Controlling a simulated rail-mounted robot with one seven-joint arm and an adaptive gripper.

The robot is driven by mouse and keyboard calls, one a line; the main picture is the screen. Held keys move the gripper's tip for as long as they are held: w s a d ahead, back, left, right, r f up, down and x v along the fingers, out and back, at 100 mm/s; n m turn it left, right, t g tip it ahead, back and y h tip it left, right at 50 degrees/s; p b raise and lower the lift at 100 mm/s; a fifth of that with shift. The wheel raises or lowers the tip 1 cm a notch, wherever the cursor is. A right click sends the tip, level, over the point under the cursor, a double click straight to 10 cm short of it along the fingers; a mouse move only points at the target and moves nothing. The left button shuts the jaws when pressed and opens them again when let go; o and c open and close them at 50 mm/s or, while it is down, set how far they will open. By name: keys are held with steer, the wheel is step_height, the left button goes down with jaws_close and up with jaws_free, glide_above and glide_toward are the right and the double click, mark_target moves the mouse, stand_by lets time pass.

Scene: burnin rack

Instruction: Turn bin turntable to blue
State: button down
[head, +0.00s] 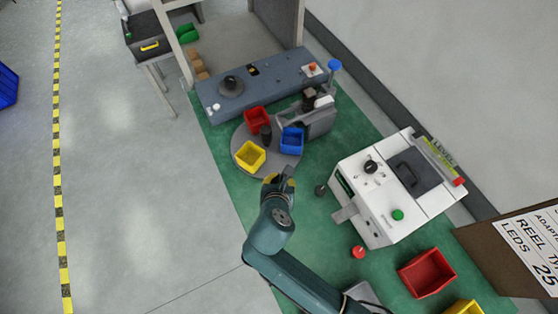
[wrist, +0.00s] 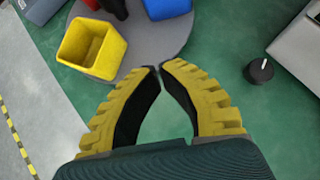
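The bin turntable (head: 241,137) is a round grey plate in the middle of the head view. It carries a red bin (head: 257,119), a yellow bin (head: 250,156) and a blue bin (head: 292,140) around a dark central post (head: 266,134). The yellow bin is nearest the front left, the blue bin on the right. My gripper (head: 285,176) is just off the turntable's front right edge. In the wrist view my gripper (wrist: 160,68) has its yellow, ridged fingertips almost together, with nothing visible between them. The yellow bin (wrist: 92,46) and part of the blue bin (wrist: 167,8) show beyond.
A white machine (head: 385,190) with knobs and a green button stands to the right. A small black knob (wrist: 260,70) is right of my gripper. A blue-grey bench (head: 270,85) lies behind the turntable. Another red bin (head: 427,272) sits front right. Grey floor at left is clear.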

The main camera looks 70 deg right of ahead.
mark_target(284, 153)
steer(key=b+x, duration=0.2)
steer(key=x, duration=0.7)
steer(key=shift+d+f, duration=0.15)
steer(key=shift+f, duration=0.05)
steer(key=d, duration=0.3)
steer(key=shift+w+d+r+b, duration=0.15)
steer(key=shift+w+r+b, duration=0.05)
steer(key=shift+w+b, duration=0.2)
steer(key=shift+d, duration=0.15)
steer(key=shift+s+r+p, duration=0.1)
steer(key=shift+r+p, duration=0.05)
steer(key=shift+p, duration=0.15)
